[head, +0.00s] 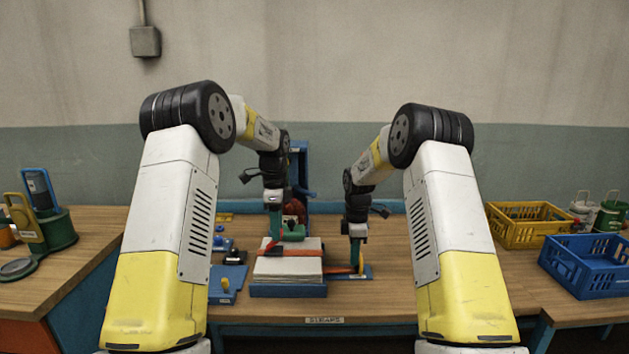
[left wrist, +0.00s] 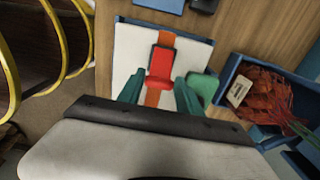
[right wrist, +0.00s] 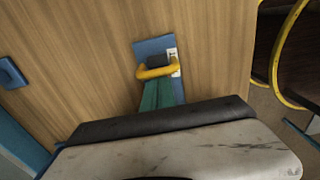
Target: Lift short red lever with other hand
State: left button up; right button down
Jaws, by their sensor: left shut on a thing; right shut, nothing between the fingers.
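A short red lever (left wrist: 160,64) lies on an orange strap (left wrist: 166,39) across the white sack stack (left wrist: 127,48), which has a blue base. It also shows in the head view (head: 271,244). My left gripper (left wrist: 159,88) has its green fingers on either side of the red lever's near end and is shut on it; the black wrist edge hides the contact from below. My right gripper (right wrist: 161,88) is shut and empty, its fingertips close against a yellow handle (right wrist: 152,73) on a small blue plate (right wrist: 148,47). Whether they touch it, I cannot tell.
A green block (left wrist: 203,84) sits right beside the left fingers. A blue bin (left wrist: 243,72) holds red netting. In the head view, a yellow crate (head: 526,236) and a blue crate (head: 577,281) stand at the right. Small blue fixtures (head: 228,281) lie left of the sacks.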

pick_arm(q)
jog(key=shift+w+a+r, duration=0.1)
jog(key=shift+a+r, duration=0.05)
jog(key=shift+a, duration=0.35)
jog(key=shift+a+r, duration=0.15)
jog(key=shift+a, duration=0.4)
jog(key=shift+a+r, duration=0.1)
jog(key=shift+a, duration=0.45)
grip_shut()
jog(key=shift+a, duration=0.6)
jog(key=shift+a, duration=0.15)
jog(key=shift+a+f, duration=0.35)
jog(key=shift+a, duration=0.15)
